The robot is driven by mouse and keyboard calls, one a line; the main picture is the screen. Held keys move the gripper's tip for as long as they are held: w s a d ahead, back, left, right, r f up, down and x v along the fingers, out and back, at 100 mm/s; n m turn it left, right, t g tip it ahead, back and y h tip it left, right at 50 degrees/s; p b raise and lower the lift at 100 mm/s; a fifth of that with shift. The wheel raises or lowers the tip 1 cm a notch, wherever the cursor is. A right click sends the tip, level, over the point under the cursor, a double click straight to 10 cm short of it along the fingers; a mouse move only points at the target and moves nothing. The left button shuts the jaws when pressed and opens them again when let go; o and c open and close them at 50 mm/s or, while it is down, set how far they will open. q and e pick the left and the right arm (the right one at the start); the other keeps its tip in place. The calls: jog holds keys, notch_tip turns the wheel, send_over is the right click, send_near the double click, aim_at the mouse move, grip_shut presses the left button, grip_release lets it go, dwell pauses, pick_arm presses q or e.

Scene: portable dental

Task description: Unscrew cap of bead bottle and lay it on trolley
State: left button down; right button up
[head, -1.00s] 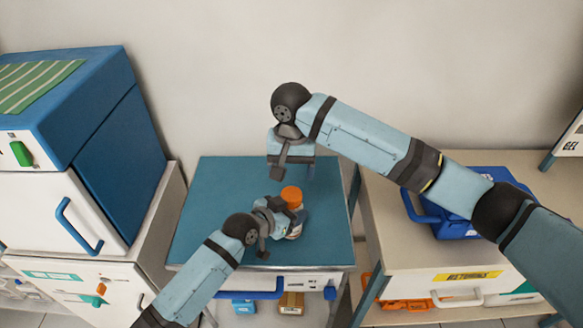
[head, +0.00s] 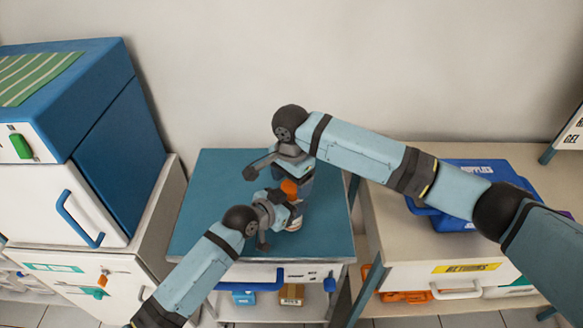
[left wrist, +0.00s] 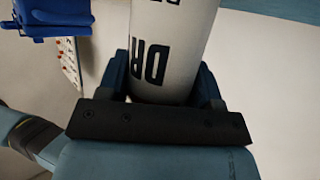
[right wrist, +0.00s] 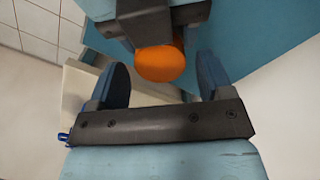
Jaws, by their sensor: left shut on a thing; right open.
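The bead bottle (head: 295,224) has a pale body and an orange cap (head: 289,189), and is at the right part of the blue-topped trolley (head: 205,215). My left gripper (head: 284,212) is shut on its body; the left wrist view shows the white bottle with dark letters (left wrist: 165,50) between the fingers. I cannot tell whether its base touches the trolley. My right gripper (right wrist: 162,68) is open, with the cap (right wrist: 160,63) showing between its fingertips.
A blue supplies case (head: 470,172) sits on the cabinet to the right. A white and blue cabinet (head: 50,190) stands on the left. The trolley's left part is clear. A drawer with a blue handle (head: 250,285) is at its front.

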jog(key=shift+f, duration=0.8)
jog(key=c, duration=0.9)
jog(key=o, duration=1)
notch_tip(320, 180, up, 8)
jog(key=shift+f, duration=0.1)
jog(key=shift+c, duration=0.5)
jog(key=shift+f, duration=3.9)
